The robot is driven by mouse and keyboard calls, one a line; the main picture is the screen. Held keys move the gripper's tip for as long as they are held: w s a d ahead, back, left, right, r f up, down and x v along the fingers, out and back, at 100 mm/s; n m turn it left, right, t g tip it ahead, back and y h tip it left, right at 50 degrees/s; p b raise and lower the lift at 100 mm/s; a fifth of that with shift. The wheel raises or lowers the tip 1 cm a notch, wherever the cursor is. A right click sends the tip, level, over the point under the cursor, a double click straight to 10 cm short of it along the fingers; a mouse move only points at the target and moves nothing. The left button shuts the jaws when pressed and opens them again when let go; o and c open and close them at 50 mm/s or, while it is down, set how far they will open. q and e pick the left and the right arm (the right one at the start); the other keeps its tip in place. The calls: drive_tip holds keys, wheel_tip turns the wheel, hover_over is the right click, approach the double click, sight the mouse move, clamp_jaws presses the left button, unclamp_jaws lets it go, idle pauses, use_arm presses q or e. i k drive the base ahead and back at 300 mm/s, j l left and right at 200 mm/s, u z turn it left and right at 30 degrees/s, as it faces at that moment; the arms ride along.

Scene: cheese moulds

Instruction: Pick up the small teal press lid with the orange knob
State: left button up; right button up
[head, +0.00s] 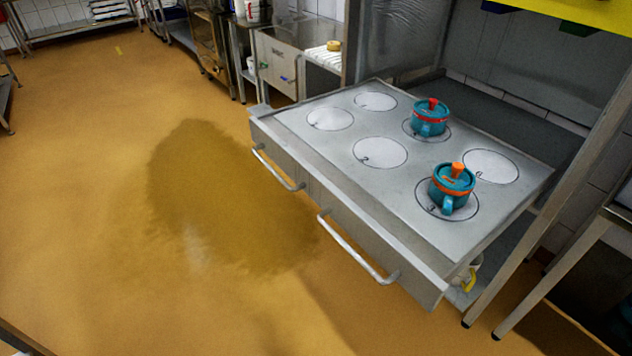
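A small teal lid (441,176) with an orange knob (457,168) sits on a teal mould (454,200) with an orange band and a side handle. It stands upright in a marked circle near the front right of a grey metal worktop (410,205). A similar teal mould (429,129) stands behind it, and its lid (421,108) has a redder knob (432,103). Neither of my grippers shows in the head view.
Several other marked circles on the worktop are empty. Drawer handles (358,250) stick out at its front. Metal legs (560,205) rise at the right. Open floor (90,200) lies to the left, with a dark damp-looking patch (220,200).

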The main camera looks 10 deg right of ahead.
sight(456, 176)
drive_tip(key=k+z, duration=0.15)
drive_tip(key=z, duration=1.1)
